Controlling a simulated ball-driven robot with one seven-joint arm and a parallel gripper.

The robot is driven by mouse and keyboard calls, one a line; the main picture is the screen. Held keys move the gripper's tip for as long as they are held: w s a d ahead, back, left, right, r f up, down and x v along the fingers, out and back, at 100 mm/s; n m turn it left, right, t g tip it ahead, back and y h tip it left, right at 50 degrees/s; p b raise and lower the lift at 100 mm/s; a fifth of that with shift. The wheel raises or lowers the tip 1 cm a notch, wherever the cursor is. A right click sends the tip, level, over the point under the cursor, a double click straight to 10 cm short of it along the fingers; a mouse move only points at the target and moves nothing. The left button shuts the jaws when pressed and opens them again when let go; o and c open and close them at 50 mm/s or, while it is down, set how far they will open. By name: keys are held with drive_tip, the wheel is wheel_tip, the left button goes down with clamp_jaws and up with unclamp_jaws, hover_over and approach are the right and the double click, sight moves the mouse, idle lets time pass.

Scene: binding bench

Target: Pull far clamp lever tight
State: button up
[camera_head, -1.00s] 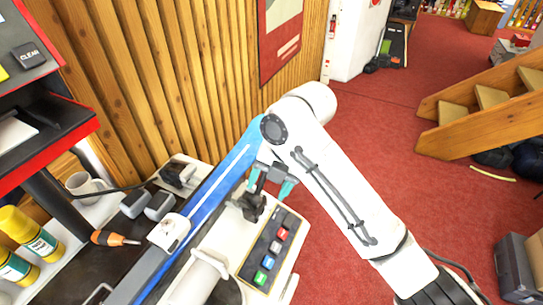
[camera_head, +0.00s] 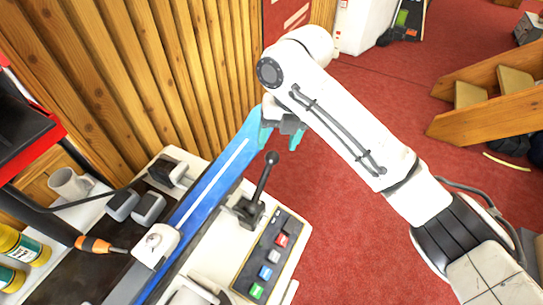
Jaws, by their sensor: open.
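A black lever (camera_head: 263,182) with a round knob stands on the pale bench near the far end of the button panel. It leans up and to the right from its black base (camera_head: 247,211). My gripper (camera_head: 280,139) has teal fingertips and is open and empty. It shows just above the lever's knob in the picture, with a small gap between them. The depth of that gap is hard to tell. My white arm comes in from the right and does not cover the lever.
A button panel (camera_head: 267,256) lies right of the lever. A blue rail (camera_head: 212,187) runs along its left side, with a white block (camera_head: 156,244) on it. An orange screwdriver (camera_head: 95,244), a mug (camera_head: 70,184) and yellow bottles (camera_head: 22,245) are at left.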

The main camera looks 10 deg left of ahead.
sight(273, 156)
drive_tip(key=f, duration=0.2)
drive_tip(key=a+f+p, duration=0.1)
drive_tip(key=f, duration=0.5)
drive_tip(key=shift+s+a+f, duration=0.2)
drive_tip(key=shift+a, duration=0.1)
clamp_jaws()
